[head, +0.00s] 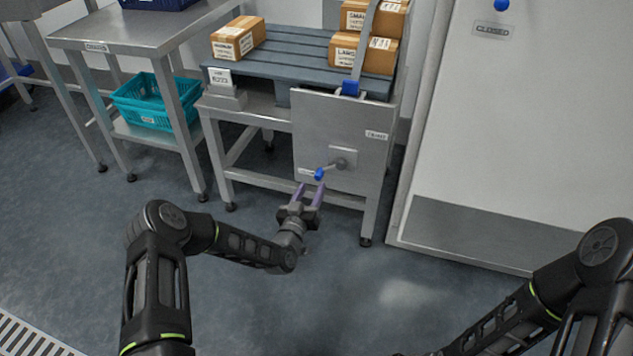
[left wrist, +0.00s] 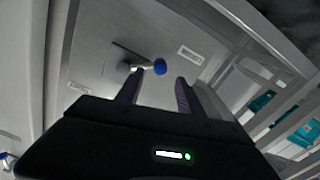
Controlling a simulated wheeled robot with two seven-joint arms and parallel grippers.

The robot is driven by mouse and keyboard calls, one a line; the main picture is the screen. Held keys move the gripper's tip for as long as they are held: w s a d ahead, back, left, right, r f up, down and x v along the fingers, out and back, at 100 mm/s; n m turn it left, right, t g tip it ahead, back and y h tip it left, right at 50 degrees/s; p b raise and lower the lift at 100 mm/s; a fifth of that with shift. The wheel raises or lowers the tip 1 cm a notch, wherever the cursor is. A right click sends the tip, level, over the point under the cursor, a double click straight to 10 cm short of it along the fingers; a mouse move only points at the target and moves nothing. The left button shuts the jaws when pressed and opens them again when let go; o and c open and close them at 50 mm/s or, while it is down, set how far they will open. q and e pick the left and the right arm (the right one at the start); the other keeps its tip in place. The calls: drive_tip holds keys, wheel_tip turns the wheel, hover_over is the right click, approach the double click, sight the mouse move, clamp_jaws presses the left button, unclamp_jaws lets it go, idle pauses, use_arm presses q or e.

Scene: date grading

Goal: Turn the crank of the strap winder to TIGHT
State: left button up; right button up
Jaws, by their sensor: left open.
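The strap winder's grey panel (head: 312,118) hangs at the front of the pallet stand. Its crank (head: 332,167) has a grey arm on a hub and a blue knob (head: 320,174) pointing left and slightly down. A label (head: 377,135) sits at the panel's upper right and a smaller one (head: 306,171) lies left of the knob; I cannot read either surely. My left gripper (head: 311,190) is open and empty, just below the knob in the head view. In the left wrist view the blue knob (left wrist: 160,67) shows beyond and between the spread fingers (left wrist: 157,92), apart from them. My right gripper is out of view.
A strap (head: 367,40) with a blue buckle (head: 350,88) runs over boxes (head: 362,53) on the blue-grey pallet (head: 288,52). A steel table (head: 130,35) with a teal crate (head: 152,103) stands left. A closed door (head: 530,130) is right. Floor in front is clear.

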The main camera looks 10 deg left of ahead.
sight(317, 178)
use_arm(q)
drive_tip(key=w+b, duration=0.1)
drive_tip(key=w, duration=0.3)
drive_tip(key=shift+d+f, duration=0.1)
drive_tip(key=shift+d, duration=0.05)
drive_tip(key=shift+w, duration=0.45)
drive_tip(key=shift+c, duration=0.2)
clamp_jaws()
idle(0.7)
